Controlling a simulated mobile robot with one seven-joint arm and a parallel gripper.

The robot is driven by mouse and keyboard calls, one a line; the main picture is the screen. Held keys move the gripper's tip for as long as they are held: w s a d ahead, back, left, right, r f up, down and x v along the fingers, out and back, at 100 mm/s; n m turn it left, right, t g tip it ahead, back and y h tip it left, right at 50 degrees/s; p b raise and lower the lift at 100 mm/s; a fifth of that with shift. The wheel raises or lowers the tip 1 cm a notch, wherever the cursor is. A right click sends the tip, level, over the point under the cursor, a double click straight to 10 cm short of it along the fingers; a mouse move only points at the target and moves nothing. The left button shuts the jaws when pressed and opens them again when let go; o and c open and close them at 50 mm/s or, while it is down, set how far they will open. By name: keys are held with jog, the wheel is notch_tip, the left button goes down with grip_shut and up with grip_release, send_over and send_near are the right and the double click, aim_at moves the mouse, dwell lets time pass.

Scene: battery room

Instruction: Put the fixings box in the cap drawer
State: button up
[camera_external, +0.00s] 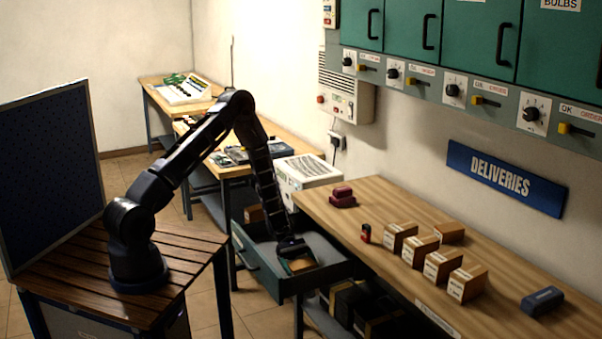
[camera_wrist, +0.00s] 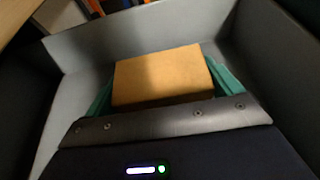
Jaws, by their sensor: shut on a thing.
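The fixings box, a small tan cardboard box (camera_external: 300,264), is low inside the open drawer (camera_external: 262,270) under the workbench. My gripper (camera_external: 294,252) reaches down into the drawer and is shut on this box. In the wrist view the box (camera_wrist: 160,75) sits between the green fingers of my gripper (camera_wrist: 165,88). Grey drawer walls (camera_wrist: 95,40) surround it there. I cannot tell whether the box touches the drawer floor. No label on the box or the drawer can be read.
Several small cartons (camera_external: 440,264), a dark blue case (camera_external: 542,301) and a small red item (camera_external: 365,233) stand on the wooden bench (camera_external: 350,205). Dark red items (camera_external: 343,197) lie near its back left. Green cabinets (camera_external: 470,40) hang above. Dark boxes (camera_external: 350,303) sit below the bench.

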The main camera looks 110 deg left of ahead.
jog(key=shift+f, duration=0.15)
jog(key=o, duration=0.8)
jog(key=shift+a, duration=0.1)
jog(key=v, duration=1.2)
